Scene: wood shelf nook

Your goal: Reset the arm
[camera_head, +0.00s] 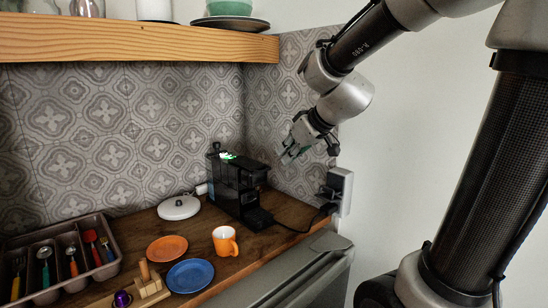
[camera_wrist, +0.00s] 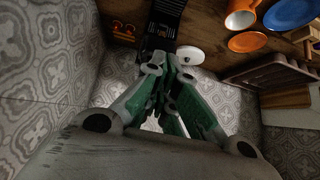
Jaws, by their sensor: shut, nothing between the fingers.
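My gripper (camera_head: 293,150) hangs from my arm in the air, above and to the right of the black coffee machine (camera_head: 236,190). In the wrist view its green-padded fingers (camera_wrist: 168,68) come together at the tips with nothing between them. The coffee machine (camera_wrist: 166,20) shows beyond the fingertips there, with a gap that I cannot judge. A green light glows on top of the machine in the head view.
An orange mug (camera_head: 225,241), orange plate (camera_head: 167,249), blue plate (camera_head: 190,276), white round lid-like item (camera_head: 179,208), wooden rack (camera_head: 146,289) and cutlery tray (camera_head: 115,266) occupy the counter. A wooden shelf (camera_head: 140,43) overhangs left. A socket box (camera_head: 339,190) is on the right wall.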

